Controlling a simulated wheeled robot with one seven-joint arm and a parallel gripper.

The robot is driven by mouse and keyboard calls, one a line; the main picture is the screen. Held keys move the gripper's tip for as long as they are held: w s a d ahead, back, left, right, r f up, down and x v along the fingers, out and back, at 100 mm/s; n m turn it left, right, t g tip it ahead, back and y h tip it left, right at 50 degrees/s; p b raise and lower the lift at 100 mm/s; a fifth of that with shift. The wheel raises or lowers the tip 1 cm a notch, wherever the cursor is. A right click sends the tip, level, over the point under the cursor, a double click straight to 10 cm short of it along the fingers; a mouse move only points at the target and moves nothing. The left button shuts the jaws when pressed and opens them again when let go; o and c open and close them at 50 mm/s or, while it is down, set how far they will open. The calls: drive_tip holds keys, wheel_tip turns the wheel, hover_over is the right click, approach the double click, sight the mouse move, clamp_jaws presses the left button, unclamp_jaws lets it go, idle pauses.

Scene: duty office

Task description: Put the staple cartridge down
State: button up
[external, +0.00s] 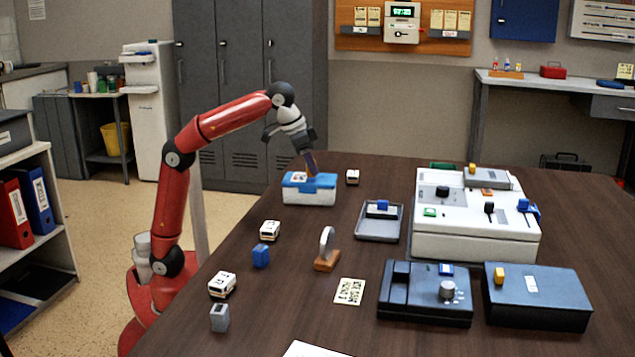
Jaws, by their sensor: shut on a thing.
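My gripper (308,151) points down above the blue-and-white box (309,195) at the table's far left. It is shut on a narrow brown and dark-blue piece (312,165), which I take to be the staple cartridge. The piece hangs upright, slightly tilted, with its lower end over or at the top of the box. I cannot tell whether it touches the box. The fingertips hide its upper part.
A small white block (352,177) stands right of the box, and a grey tray (379,233) lies nearer. White blocks (270,230), a blue block (261,256) and a round-topped stand (326,254) are in front. A large white machine (470,240) fills the right.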

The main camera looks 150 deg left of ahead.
drive_tip(key=shift+f, duration=0.6)
drive_tip(key=shift+f, duration=0.1)
drive_tip(key=o, duration=1)
drive_tip(key=shift+c, duration=0.2)
drive_tip(key=p+v, duration=0.5)
drive_tip(key=v, duration=0.7)
